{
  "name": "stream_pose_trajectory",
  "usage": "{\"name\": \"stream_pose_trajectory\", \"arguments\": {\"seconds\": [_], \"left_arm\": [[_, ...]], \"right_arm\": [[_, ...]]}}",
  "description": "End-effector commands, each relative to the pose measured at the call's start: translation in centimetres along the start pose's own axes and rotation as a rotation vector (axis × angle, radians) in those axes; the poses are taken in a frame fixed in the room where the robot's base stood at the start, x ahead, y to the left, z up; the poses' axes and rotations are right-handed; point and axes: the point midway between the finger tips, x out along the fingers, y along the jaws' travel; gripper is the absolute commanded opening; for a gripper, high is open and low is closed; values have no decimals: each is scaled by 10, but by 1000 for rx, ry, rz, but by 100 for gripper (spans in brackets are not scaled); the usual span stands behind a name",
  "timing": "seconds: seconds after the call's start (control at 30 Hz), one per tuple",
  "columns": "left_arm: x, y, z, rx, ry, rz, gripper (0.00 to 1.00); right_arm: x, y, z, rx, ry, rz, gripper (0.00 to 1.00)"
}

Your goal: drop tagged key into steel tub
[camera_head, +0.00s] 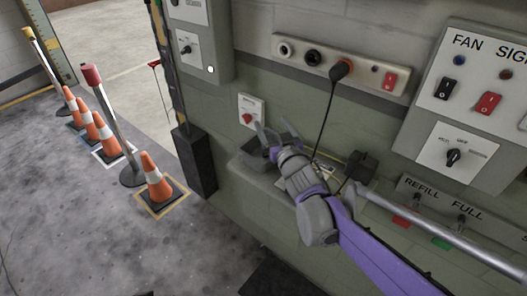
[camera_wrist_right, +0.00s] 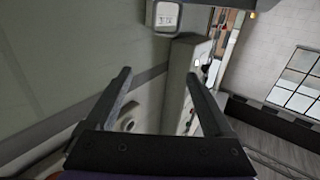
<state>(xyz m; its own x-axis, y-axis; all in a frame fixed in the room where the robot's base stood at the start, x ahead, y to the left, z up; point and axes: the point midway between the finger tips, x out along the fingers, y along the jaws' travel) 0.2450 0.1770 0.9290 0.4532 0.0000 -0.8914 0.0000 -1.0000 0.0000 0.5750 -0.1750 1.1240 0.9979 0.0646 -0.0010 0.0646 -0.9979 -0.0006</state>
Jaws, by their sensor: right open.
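My right gripper (camera_head: 273,127) reaches in from the lower right in the head view, in front of the wall ledge. In the right wrist view the gripper (camera_wrist_right: 159,76) is open, with nothing between its two fingers. A dark grey open-topped container (camera_head: 250,158), which looks like the steel tub, sits on the ledge just behind and left of the gripper. The gripper partly covers it, and its inside cannot be made out. I cannot make out the tagged key in either view. My left gripper is not in view.
A red-knob switch box (camera_head: 250,112) is on the wall above the container. A fan panel (camera_head: 480,85) is at right. Traffic cones (camera_head: 155,178) stand on the open floor at left.

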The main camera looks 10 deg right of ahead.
Motion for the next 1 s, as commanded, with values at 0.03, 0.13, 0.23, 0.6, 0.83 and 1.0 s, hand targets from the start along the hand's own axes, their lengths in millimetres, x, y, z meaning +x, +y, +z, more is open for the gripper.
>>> {"name": "stream_pose_trajectory", "arguments": {"seconds": [0.03,0.13,0.23,0.6,0.83,1.0], "left_arm": [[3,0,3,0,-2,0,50],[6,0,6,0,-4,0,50],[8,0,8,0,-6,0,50],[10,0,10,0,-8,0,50],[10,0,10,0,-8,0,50],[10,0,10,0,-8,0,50]], "right_arm": [[-12,0,2,0,-1,1,87],[-32,0,2,-1,-1,1,87],[-50,0,2,0,0,0,87],[-83,0,1,0,0,0,87],[-84,0,0,0,0,0,87],[-84,0,0,0,0,0,87]]}}
